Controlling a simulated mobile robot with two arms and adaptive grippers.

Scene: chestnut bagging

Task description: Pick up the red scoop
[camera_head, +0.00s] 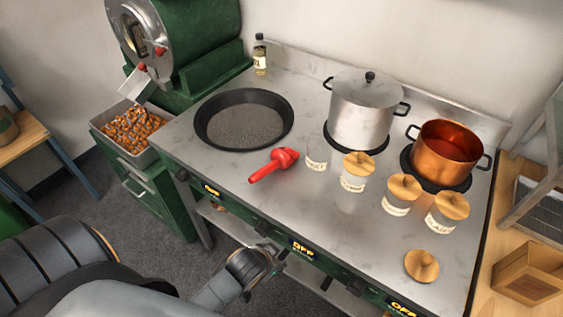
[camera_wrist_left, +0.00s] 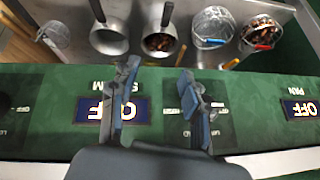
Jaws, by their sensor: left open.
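The red scoop (camera_head: 273,165) lies on the grey countertop near its front edge, its handle toward the front left. It lies in front of the black pan and left of an open glass jar. My left gripper (camera_head: 270,264) is low in front of the counter's green front panel, below and apart from the scoop. In the left wrist view the left gripper (camera_wrist_left: 160,82) has its two fingers spread with nothing between them, facing the panel. The scoop is not seen in that view. My right gripper is not in view.
A black pan (camera_head: 243,119), a steel pot (camera_head: 361,112) and a copper pot (camera_head: 444,152) stand on the counter. Jars with wooden lids (camera_head: 357,170) stand right of the scoop. A chestnut bin (camera_head: 112,150) is left. Containers (camera_wrist_left: 160,38) sit on the shelf below.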

